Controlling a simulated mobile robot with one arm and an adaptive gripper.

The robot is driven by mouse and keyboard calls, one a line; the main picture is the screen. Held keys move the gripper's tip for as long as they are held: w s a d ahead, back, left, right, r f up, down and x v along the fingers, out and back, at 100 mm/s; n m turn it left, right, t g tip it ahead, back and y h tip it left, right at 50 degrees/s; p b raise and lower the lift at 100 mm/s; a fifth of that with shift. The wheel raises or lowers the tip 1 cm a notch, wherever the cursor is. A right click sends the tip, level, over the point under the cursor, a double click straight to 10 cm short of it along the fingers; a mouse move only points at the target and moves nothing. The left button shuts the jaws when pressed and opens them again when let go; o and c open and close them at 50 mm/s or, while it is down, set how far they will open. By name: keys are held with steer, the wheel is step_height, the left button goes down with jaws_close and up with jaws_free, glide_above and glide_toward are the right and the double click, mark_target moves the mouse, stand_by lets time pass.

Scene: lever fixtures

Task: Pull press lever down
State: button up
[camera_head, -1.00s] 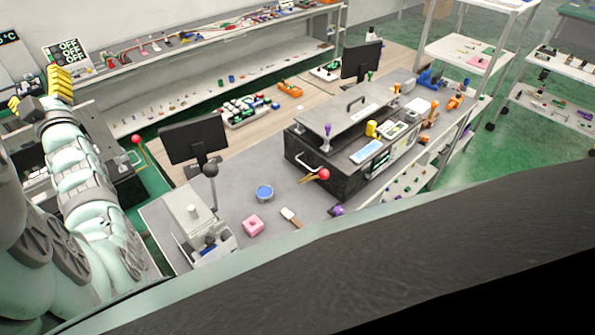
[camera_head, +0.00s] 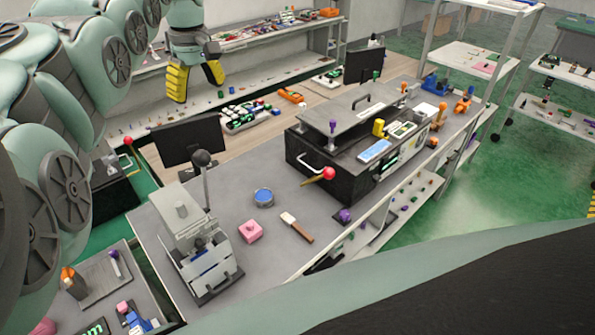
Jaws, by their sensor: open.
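A grey press (camera_head: 187,235) stands at the near left end of the grey workbench. Its lever (camera_head: 206,188) rises nearly upright from the right side and ends in a dark round knob (camera_head: 201,158). My gripper (camera_head: 197,84), with yellow fingers pointing down, is open and empty. It appears above and beyond the press in the picture, in front of the back shelf and apart from the lever. A black box (camera_head: 330,165) farther along the bench has a separate lever with a red ball (camera_head: 328,173).
A black monitor (camera_head: 188,139) stands behind the press. A blue-topped tin (camera_head: 263,197), a pink block (camera_head: 250,231) and a brush (camera_head: 296,227) lie right of the press. Another red-knobbed lever (camera_head: 127,141) is at the left.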

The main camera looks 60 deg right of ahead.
steer(key=s+a+r+y, duration=0.2)
steer(key=s, duration=0.1)
steer(key=p, duration=0.4)
glide_above(202, 150)
steer(key=d, duration=0.1)
steer(key=shift+g, duration=0.4)
steer(key=shift+s+f, duration=0.1)
steer(key=shift+f, duration=3.4)
steer(key=f, duration=0.3)
steer(key=shift+a+f, duration=0.25)
steer(key=shift+a, duration=0.05)
steer(key=shift+a+f+p, duration=0.15)
steer(key=shift+f+p, duration=0.1)
steer(key=shift+p, duration=0.5)
steer(key=shift+a+f+p, duration=0.2)
steer(key=shift+f+p, duration=0.3)
steer(key=shift+f, duration=0.65)
steer(key=shift+a+f+p, duration=0.15)
steer(key=shift+f+p, duration=0.3)
steer(key=shift+f, duration=0.7)
jaws_close()
